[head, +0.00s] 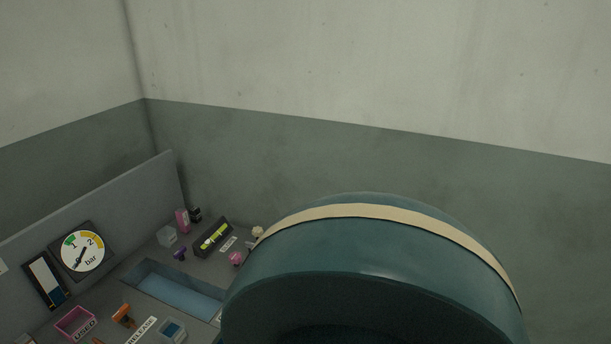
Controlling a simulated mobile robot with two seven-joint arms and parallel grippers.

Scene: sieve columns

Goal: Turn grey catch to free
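I cannot make out a grey catch in the head view. A "RELEASE" label (141,332) lies on the grey bench at the lower left, beside an orange handle-like piece (123,314). A large dark teal rounded body with a cream band (375,245) fills the lower middle and hides the bench behind it. Neither of my grippers shows.
A sunken basin (180,290) is set in the bench. A gauge (83,251) is on the back panel. A pink tray (76,323) marked "USED", a clear blue-filled box (172,330), a yellow-green vial (213,236) and a pink knob (236,258) surround it.

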